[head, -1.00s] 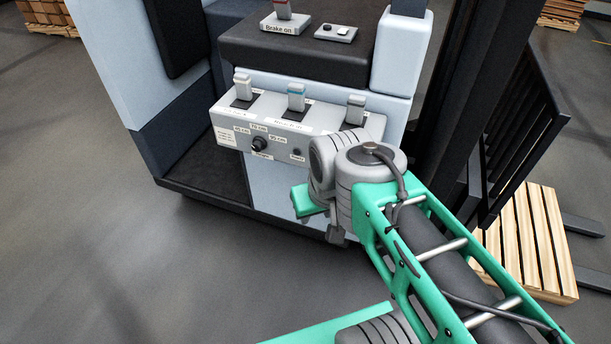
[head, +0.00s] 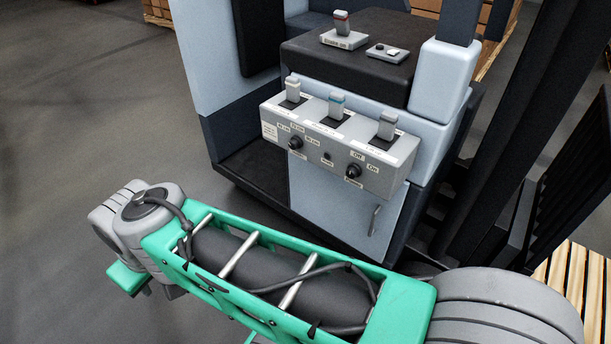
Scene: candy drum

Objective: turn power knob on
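The power knob (head: 353,171) is a small round black knob at the lower right of the grey control panel (head: 272,131). Labels that seem to read Off and On sit just above it. Which way the knob points is too small to tell. Nothing touches it. My green and grey arm (head: 205,254) crosses the lower part of the head view, in front of the panel and apart from it. My gripper is not in view, so its state is hidden.
Another black knob (head: 295,143) with height labels is on the panel's left, with a small button between. Three levers stand on the panel top. A brake lever (head: 342,22) stands on the black console above. Dark mast bars and a wooden pallet (head: 565,276) are right. Left floor is clear.

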